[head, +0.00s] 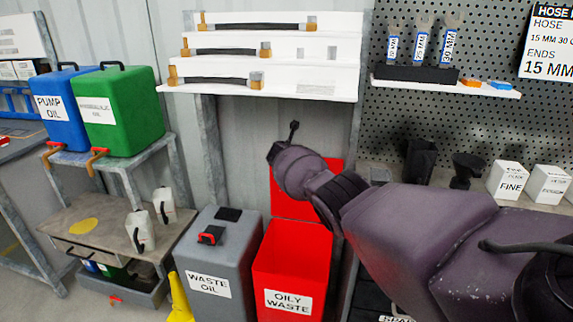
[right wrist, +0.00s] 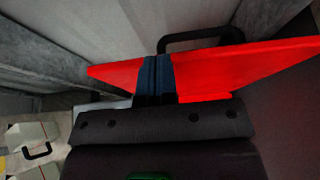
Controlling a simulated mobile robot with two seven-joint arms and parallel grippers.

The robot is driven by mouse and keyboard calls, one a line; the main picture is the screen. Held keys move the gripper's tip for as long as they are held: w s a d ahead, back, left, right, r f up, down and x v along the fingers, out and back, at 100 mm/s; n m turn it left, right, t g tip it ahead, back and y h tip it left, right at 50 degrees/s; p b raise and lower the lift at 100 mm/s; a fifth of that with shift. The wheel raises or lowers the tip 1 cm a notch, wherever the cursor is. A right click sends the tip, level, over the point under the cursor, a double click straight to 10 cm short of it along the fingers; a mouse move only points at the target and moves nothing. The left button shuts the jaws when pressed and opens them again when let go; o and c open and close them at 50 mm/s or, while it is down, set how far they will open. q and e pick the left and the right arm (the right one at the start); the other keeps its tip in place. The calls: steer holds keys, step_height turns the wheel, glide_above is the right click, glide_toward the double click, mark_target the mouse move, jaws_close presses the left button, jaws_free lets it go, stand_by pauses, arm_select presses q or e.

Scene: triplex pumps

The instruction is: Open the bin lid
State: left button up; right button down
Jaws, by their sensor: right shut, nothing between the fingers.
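The red bin (head: 290,275) labelled OILY WASTE stands on the floor in the head view, right of a grey bin. Its red lid (head: 288,203) stands raised, roughly upright, at the back of the bin, partly hidden by my right arm. In the right wrist view the lid (right wrist: 240,72) spans the picture, with a black handle (right wrist: 200,36) beyond it. My right gripper (right wrist: 155,75) is shut with blue fingertips against or just in front of the lid; I cannot tell if they touch. The head view hides its fingers. My left gripper is not in view.
The grey WASTE OIL bin (head: 212,275) with a red-and-black handle stands close on the left. A yellow floor sign (head: 178,300) is beside it. A low bench (head: 105,220) with white jugs is farther left. A metal post and wall stand behind the bins.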

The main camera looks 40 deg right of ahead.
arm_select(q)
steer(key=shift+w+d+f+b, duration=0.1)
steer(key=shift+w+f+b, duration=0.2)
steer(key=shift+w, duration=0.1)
arm_select(e)
steer(key=shift+w+d, duration=0.65)
steer(key=shift+d, duration=0.15)
steer(key=shift+r, duration=0.15)
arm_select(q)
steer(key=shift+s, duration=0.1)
arm_select(e)
steer(key=shift+a, duration=0.1)
